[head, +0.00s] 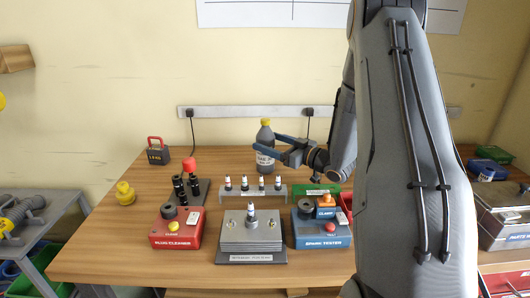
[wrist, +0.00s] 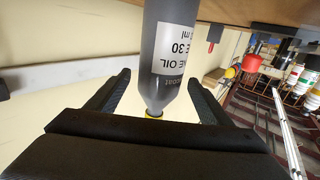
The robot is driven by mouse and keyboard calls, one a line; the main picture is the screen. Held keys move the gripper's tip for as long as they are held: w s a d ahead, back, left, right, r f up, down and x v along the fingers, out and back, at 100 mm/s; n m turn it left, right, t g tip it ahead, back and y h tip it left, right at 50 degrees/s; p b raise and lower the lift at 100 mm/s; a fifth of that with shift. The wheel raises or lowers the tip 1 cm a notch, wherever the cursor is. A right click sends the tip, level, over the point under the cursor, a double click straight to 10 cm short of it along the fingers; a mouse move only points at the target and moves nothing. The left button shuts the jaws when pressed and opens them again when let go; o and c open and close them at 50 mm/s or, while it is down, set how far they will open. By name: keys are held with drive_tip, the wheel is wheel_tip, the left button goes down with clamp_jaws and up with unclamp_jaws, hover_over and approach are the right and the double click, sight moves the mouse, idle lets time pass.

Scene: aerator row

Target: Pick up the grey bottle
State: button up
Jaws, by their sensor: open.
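The grey bottle (head: 265,142) stands upright near the back of the wooden table, with a yellow cap and a white label. In the wrist view the bottle (wrist: 172,45) appears upside down, its label partly readable as oil. My gripper (head: 266,146) is open at the bottle's upper part, coming from the right. In the wrist view my gripper's fingers (wrist: 160,85) lie to either side of the bottle's neck end, with gaps on both sides. The jaws cover part of the bottle in the head view.
A rack with several spark plugs (head: 283,190) stands just in front of the bottle. A red plug cleaner (head: 176,240), a grey block (head: 250,246) and a blue spark tester (head: 322,241) line the front. The table (head: 110,232) is clear at its left front.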

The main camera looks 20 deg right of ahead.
sight(257, 137)
drive_tip(key=x, duration=0.1)
drive_tip(key=p+x, duration=0.1)
drive_tip(key=x, duration=0.1)
drive_tip(key=p+x, duration=0.1)
drive_tip(key=x, duration=0.1)
drive_tip(key=shift+w+a+r, duration=0.1)
drive_tip(key=shift+a+r, duration=0.05)
drive_tip(key=shift+r, duration=0.1)
drive_tip(key=shift+w+a, duration=0.2)
drive_tip(key=shift+w, duration=0.25)
drive_tip(key=c, duration=1.5)
drive_tip(key=shift+c, duration=0.2)
drive_tip(key=shift+r, duration=0.15)
wheel_tip(257, 137, up, 18)
drive_tip(key=b, duration=0.3)
